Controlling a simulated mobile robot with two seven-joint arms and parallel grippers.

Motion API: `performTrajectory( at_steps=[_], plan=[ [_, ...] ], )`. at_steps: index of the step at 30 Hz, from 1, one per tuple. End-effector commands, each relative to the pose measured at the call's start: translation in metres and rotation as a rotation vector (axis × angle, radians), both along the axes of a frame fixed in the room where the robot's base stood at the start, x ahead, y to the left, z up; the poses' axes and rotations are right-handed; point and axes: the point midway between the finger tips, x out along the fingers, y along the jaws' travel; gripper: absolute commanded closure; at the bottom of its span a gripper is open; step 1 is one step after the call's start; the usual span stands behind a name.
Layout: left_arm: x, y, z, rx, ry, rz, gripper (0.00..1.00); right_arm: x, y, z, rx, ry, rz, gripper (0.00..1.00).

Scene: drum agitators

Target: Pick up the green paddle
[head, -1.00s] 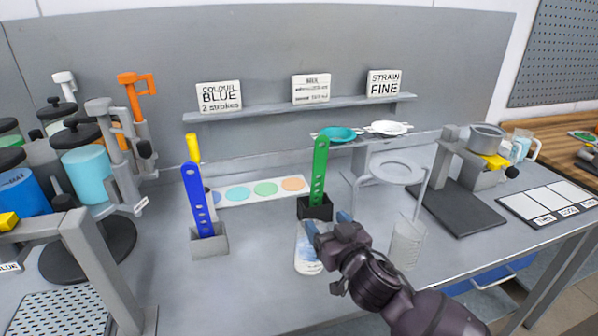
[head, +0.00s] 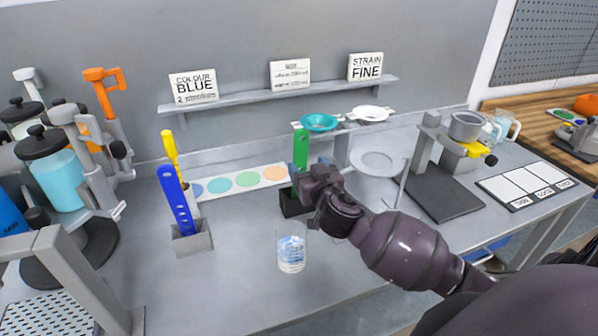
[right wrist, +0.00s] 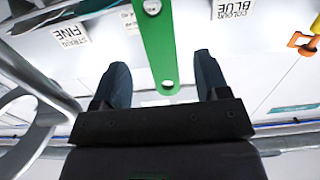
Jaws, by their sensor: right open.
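In the right wrist view the green paddle (right wrist: 157,45) runs between the two spread fingers of my right gripper (right wrist: 160,85), with a clear gap on each side. One hole shows near its lower visible part. The right gripper is open and holds nothing. My left gripper is not in view.
A blue paddle (head: 178,200) stands in a grey holder at left, with a yellow one (head: 171,150) behind.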

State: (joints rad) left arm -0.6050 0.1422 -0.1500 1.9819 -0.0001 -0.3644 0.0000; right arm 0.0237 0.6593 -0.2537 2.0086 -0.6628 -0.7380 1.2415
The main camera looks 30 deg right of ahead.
Motion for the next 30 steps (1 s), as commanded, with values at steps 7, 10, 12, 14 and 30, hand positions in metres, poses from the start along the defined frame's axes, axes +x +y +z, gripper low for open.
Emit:
performTrajectory(
  at_steps=[7,10,12,14,30],
  plan=[
    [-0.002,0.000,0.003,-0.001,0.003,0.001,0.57,0.028,-0.007,0.002,-0.002,-0.001,0.000,0.32],
    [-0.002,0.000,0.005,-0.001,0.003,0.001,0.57,0.041,-0.009,0.001,-0.002,-0.001,0.001,0.32],
    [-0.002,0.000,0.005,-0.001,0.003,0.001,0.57,0.047,-0.011,0.001,-0.001,-0.001,0.001,0.32],
    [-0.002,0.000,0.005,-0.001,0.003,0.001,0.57,0.050,-0.012,0.000,-0.001,0.000,0.001,0.32],
    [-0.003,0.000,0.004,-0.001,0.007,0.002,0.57,0.052,-0.012,0.000,0.001,0.000,0.001,0.72]
  ],
)
